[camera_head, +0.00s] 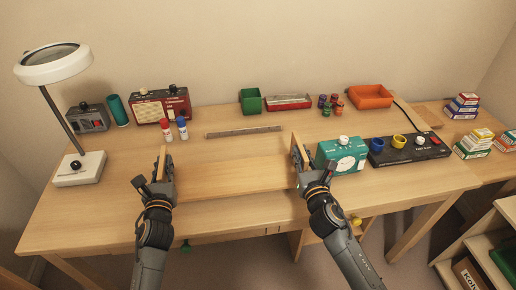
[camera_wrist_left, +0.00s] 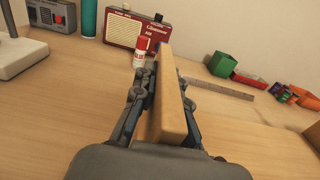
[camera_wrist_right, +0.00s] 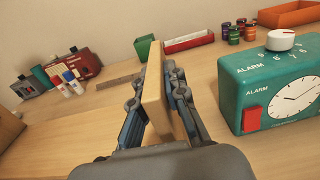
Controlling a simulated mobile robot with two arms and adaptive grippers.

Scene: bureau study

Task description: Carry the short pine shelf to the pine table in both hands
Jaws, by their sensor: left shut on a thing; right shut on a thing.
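The short pine shelf (camera_head: 230,178) is a pale wooden board with an upright end piece at each side. It is level over the front part of the pine table (camera_head: 75,215); I cannot tell whether it touches the top. My left gripper (camera_head: 161,172) is shut on the left end piece, which shows between the fingers in the left wrist view (camera_wrist_left: 172,105). My right gripper (camera_head: 302,163) is shut on the right end piece, seen in the right wrist view (camera_wrist_right: 154,95). The fingers hide part of both end pieces.
A teal alarm clock (camera_head: 341,155) stands close to the right of my right gripper, beside a black panel (camera_head: 408,149). Red and blue glue bottles (camera_head: 174,130) stand behind my left gripper. A ruler (camera_head: 243,132) lies behind the shelf. A white lamp (camera_head: 79,169) stands left.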

